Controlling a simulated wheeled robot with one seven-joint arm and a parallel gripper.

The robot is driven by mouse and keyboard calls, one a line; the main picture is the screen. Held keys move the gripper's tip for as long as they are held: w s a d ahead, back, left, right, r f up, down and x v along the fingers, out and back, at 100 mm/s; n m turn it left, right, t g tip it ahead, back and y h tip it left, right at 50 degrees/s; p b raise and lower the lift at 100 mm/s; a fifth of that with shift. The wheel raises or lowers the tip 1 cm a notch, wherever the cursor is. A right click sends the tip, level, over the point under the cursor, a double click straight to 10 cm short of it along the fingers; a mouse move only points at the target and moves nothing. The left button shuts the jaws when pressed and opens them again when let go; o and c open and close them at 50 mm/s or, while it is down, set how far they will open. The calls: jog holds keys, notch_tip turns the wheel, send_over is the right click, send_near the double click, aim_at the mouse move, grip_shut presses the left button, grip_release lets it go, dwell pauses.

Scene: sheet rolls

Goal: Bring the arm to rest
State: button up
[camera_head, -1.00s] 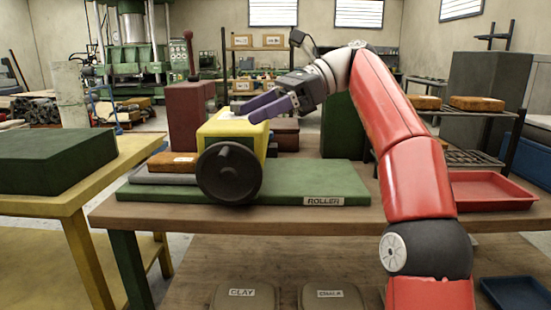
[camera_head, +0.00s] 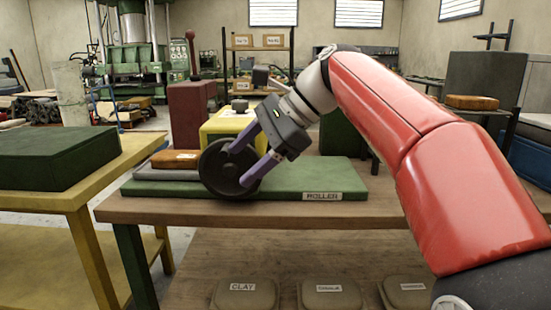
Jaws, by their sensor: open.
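My red arm reaches in from the lower right. The machine stands on a green board (camera_head: 290,182) labelled ROLLER. The gripper and wheel hide part of the machine.
The wooden table (camera_head: 160,211) holds the board and an orange-brown block (camera_head: 176,158) on a grey slab. Dark red blocks stand behind. A yellow table (camera_head: 60,200) with a green block (camera_head: 50,155) is at left. Lidded containers, one labelled CLAY (camera_head: 244,296), sit below.

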jog(key=s+d+f+n+t+h, duration=0.2)
jog(key=s+d+f+n+h, duration=0.2)
jog(key=s+d+f, duration=0.5)
jog(key=s+d+f+n+t+h, duration=0.3)
jog(key=s+d+f+n+h, duration=0.2)
jog(key=f, duration=1.2)
jog(key=s+d+n, duration=0.3)
jog(key=s+d, duration=0.2)
jog(key=d, duration=0.1)
jog(key=shift+s, duration=0.1)
